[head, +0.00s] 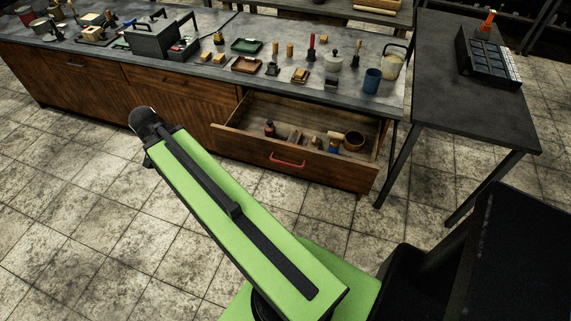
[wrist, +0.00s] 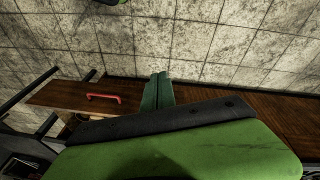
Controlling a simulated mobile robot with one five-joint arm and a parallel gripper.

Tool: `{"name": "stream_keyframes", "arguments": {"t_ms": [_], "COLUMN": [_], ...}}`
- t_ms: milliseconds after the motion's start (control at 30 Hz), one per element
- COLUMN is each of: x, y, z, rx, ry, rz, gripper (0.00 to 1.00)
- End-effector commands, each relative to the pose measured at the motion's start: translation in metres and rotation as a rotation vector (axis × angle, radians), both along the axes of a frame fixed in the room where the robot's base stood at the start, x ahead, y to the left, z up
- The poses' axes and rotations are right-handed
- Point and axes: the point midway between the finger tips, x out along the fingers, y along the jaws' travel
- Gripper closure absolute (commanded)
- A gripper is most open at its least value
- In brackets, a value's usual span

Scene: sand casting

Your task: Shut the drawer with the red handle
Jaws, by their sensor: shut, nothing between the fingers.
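The drawer (head: 245,145) stands pulled open from the wooden bench, with its red handle (head: 287,160) on the front panel. In the wrist view the drawer front (wrist: 60,95) and the red handle (wrist: 103,98) show at the left. My gripper (wrist: 158,78) is shut and empty, beside the drawer front in that picture and apart from the handle. In the head view my green arm reaches toward the left of the drawer, and I cannot make out the fingers there.
The bench top (head: 310,98) carries many tools, a blue cup (head: 372,81), a bucket (head: 391,65) and a grey toolbox (head: 155,38). A dark side table (head: 430,95) stands right of the drawer, its legs close by. The tiled floor before the drawer is clear apart from my arm.

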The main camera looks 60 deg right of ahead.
Motion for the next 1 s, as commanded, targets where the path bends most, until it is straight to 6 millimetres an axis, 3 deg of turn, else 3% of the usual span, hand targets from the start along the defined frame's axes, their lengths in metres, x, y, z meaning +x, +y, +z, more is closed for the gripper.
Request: {"name": "stream_keyframes", "arguments": {"t_ms": [33,100,200,333,500,667,1000], "x": [-0.013,-0.036,-0.073,-0.115,-0.141,-0.142,-0.156], "y": [-0.048,-0.109,-0.18,-0.241,-0.272,-0.275,-0.305], "z": [-0.043,-0.064,-0.085,-0.099,-0.099,-0.099,-0.152], "rx": [-0.058,-0.154,-0.282,-0.412,-0.487,-0.492,-0.491], "ry": [-0.043,-0.126,-0.256,-0.41,-0.512,-0.522,-0.52], "rz": [-0.241,-0.59,-1.017,-1.399,-1.606,-1.623,-1.622], "gripper": [1.0,1.0,1.0,1.0,1.0,1.0,1.0]}}
